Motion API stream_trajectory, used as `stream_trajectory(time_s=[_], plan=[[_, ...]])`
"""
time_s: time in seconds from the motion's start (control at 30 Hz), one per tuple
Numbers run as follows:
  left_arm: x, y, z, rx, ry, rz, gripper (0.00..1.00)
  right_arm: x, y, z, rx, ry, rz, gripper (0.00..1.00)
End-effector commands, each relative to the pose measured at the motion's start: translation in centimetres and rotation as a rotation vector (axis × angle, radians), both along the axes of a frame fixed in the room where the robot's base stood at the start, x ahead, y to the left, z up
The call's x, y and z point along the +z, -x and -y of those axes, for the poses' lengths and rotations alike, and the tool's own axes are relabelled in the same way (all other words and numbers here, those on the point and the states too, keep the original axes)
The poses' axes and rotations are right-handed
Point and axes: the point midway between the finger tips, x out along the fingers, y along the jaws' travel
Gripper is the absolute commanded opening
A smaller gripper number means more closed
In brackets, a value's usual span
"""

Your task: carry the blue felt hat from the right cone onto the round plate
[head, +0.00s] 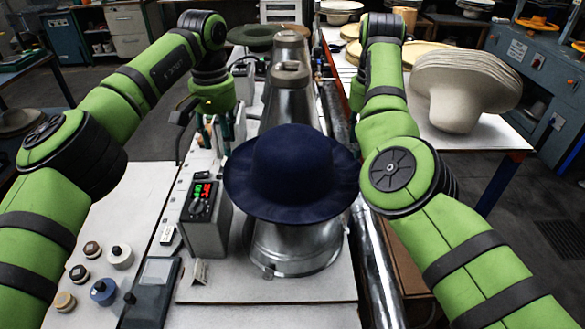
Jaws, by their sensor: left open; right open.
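The dark blue felt hat (292,165) sits brim down over the top of the nearest metal cone (292,245), in the middle of the head view. My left gripper (221,132) is open and points down, to the left of the hat and beyond it, apart from it. My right arm (390,130) reaches forward to the right of the hat; its gripper is hidden behind the arm's own links. I cannot tell for certain which thing is the round plate.
A second metal cone (290,100) stands behind the hat. A control box (205,215) with a lit display stands close to the left of the hat's cone. A stack of pale hat bodies (465,80) is at right. Several knobs (103,290) are at front left.

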Motion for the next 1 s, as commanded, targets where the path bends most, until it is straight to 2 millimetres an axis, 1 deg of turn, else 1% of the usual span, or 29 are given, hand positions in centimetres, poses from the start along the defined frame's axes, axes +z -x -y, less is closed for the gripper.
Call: stream_trajectory(time_s=[0.13, 0.4, 0.5, 0.63, 0.9, 0.93, 0.97, 1.0], plan=[[-1.3, 0.1, 0.0, -0.001, 0.000, -0.004, 0.47, -1.3, 0.0, 0.0, -0.001, 0.001, -0.003, 0.48], [-5.2, 0.0, 0.0, 0.000, 0.001, -0.002, 0.47, -5.2, 0.1, 0.0, 0.000, 0.001, -0.002, 0.48], [-6.3, 0.0, 0.0, 0.000, 0.000, -0.002, 0.47, -6.2, 0.0, 0.0, 0.001, 0.001, -0.001, 0.48], [-6.9, 0.0, 0.0, 0.000, 0.001, 0.000, 0.47, -6.9, 0.0, 0.0, 0.000, 0.001, 0.000, 0.48], [-7.1, 0.0, 0.0, 0.000, 0.001, 0.000, 0.47, -7.0, 0.0, 0.0, 0.000, 0.001, 0.001, 0.48], [-7.1, 0.0, 0.0, 0.000, 0.001, 0.000, 0.43, -7.0, 0.0, 0.0, 0.000, 0.001, 0.001, 0.44], [-7.1, 0.0, 0.0, 0.000, 0.001, 0.000, 0.31, -7.0, 0.0, 0.0, 0.000, 0.001, 0.001, 0.32], [-7.1, 0.0, 0.0, 0.000, 0.001, 0.000, 0.15, -7.0, 0.0, 0.0, 0.000, 0.001, 0.001, 0.16]])
